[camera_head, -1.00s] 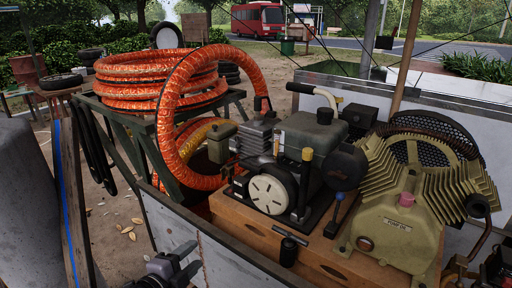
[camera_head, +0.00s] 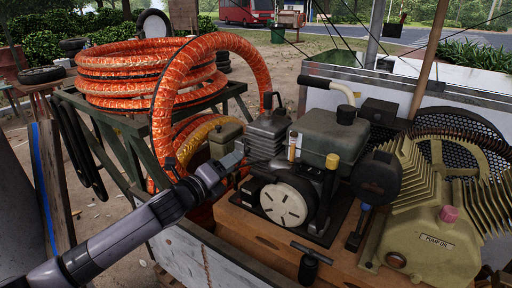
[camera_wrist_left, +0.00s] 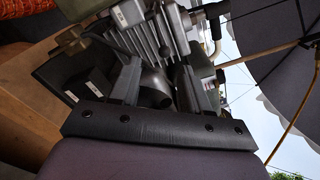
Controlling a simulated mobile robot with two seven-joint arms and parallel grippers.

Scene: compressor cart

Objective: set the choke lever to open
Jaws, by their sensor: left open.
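The engine (camera_head: 320,145) sits on a wooden base in the cart, with a white recoil disc (camera_head: 280,203) on its front and a finned block (camera_head: 267,135) at its left. My left gripper (camera_head: 238,163) is open at the engine's left side, just below the finned block. In the left wrist view the open fingers (camera_wrist_left: 158,88) stand either side of a dark round engine part (camera_wrist_left: 155,92), with the fins (camera_wrist_left: 140,35) above. I cannot make out the choke lever for certain; the gripper may hide it. My right gripper is out of view.
A thick orange hose (camera_head: 150,75) is coiled on a dark stand and loops down close to my left forearm. A tan pump (camera_head: 435,235) and a black T-handle (camera_head: 309,262) are at the right and front. The cart's white side panel (camera_head: 200,255) lies below my arm.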

